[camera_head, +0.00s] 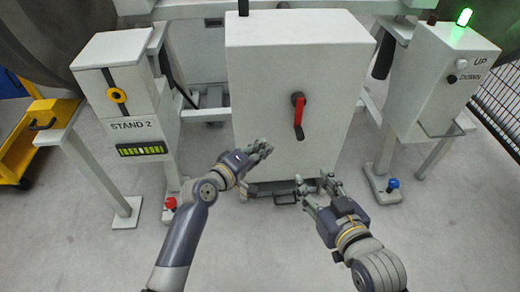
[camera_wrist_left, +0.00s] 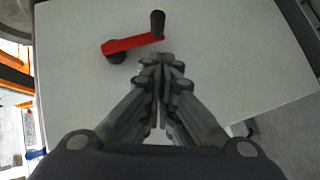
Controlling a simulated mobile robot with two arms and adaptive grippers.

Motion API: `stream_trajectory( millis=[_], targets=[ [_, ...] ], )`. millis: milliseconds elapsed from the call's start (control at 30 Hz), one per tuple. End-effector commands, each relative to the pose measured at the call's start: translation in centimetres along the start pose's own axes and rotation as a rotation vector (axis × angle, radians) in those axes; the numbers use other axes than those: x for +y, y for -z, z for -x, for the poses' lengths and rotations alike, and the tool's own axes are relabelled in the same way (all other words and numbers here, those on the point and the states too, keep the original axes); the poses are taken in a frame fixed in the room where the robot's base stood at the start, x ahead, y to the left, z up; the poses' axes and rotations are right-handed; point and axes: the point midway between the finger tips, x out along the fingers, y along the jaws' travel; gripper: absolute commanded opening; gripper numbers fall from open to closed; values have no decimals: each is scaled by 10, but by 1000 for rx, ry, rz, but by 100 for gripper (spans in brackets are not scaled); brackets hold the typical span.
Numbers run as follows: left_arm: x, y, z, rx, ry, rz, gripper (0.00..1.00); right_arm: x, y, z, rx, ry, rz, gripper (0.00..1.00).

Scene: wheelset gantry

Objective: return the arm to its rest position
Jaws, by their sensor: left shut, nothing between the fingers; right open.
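My left gripper (camera_head: 262,148) is shut and empty, in front of the lower left part of the white cabinet (camera_head: 270,75). Its closed fingers also show in the left wrist view (camera_wrist_left: 160,65), with the cabinet face behind them. My right gripper (camera_head: 314,186) is open and empty, low in front of the cabinet's bottom edge. The cabinet's red handle (camera_head: 298,115) hangs down in the head view. The handle also shows in the left wrist view (camera_wrist_left: 130,44), beyond the fingertips. Both grippers are apart from the handle in the head view.
The STAND 2 box (camera_head: 135,95) with a yellow-ringed knob stands at the left. The UP/DOWN control box (camera_head: 440,80) with a lit green lamp (camera_head: 464,17) stands at the right. A yellow cart (camera_head: 30,145) is at the far left. The front floor is open.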

Motion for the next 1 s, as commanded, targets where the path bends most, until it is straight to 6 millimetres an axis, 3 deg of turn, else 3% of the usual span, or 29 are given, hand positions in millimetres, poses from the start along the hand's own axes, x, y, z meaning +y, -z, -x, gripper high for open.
stream_trajectory(
  millis=[333,433,700,1000],
  targets=[
    [-1,0,12,3,3,-11,0,0,0,0,0,0,0,41],
    [-8,0,26,23,22,-81,0,0,0,0,0,0,0,41],
    [-30,8,126,150,188,-581,0,0,0,0,0,0,0,41],
    [-26,19,202,217,342,-934,0,0,0,0,0,0,0,41]
  ],
)
